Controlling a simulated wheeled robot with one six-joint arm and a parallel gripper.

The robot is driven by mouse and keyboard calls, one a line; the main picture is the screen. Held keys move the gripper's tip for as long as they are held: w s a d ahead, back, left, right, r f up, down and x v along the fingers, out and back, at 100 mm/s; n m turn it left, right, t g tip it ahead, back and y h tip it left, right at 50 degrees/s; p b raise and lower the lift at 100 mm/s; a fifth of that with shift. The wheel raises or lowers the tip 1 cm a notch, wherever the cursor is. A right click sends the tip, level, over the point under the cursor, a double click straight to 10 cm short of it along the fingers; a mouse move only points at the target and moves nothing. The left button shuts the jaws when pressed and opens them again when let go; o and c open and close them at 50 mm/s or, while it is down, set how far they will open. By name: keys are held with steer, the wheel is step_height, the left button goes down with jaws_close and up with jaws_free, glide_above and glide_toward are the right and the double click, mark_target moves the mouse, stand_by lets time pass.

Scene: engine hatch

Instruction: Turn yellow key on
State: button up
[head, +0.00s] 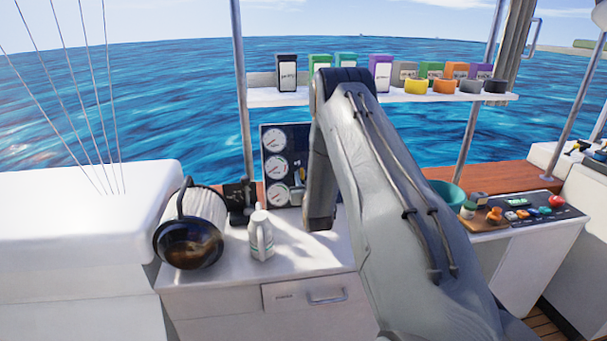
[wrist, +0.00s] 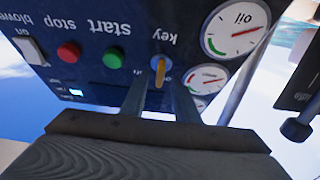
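The yellow key (wrist: 160,72) sits in a round switch under the label "key" on the dark engine panel (wrist: 95,72), which appears upside down in the wrist view. The key's handle runs nearly upright in that picture. My gripper (wrist: 160,88) is open, with one finger on each side of the key's lower end. I cannot tell whether either finger touches it. In the head view the panel (head: 270,133) stands at the back of the white counter. My arm covers its right part, and the key cannot be made out there.
Beside the key are a green start button (wrist: 114,57), a red stop button (wrist: 69,52) and a white blower switch (wrist: 29,50). An oil gauge (wrist: 236,28) lies on the other side. A shelf (head: 262,98) with boxes hangs above.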

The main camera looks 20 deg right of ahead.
steer(key=shift+x, duration=0.85)
steer(key=shift+c, duration=0.3)
jaws_close()
steer(key=shift+m, duration=0.4)
steer(key=m+b, duration=0.1)
steer(key=m+h+b, duration=0.1)
steer(key=m, duration=0.1)
steer(key=shift+w+a+f+g+h, duration=0.1)
steer(key=shift+a+f+g+h, duration=0.05)
steer(key=shift+g+h, duration=0.2)
steer(key=m+g+h+b, duration=0.1)
steer(key=m+b, duration=0.1)
steer(key=m, duration=0.1)
steer(key=shift+m+h, duration=0.25)
steer(key=shift+m, duration=0.15)
steer(key=m+g+b, duration=0.1)
steer(key=m, duration=0.2)
steer(key=m+g+h+b, duration=0.1)
steer(key=m+g+b, duration=0.1)
steer(key=m, duration=0.2)
steer(key=shift+h, duration=0.3)
steer(key=shift+m+g, duration=0.25)
steer(key=shift+m, duration=0.05)
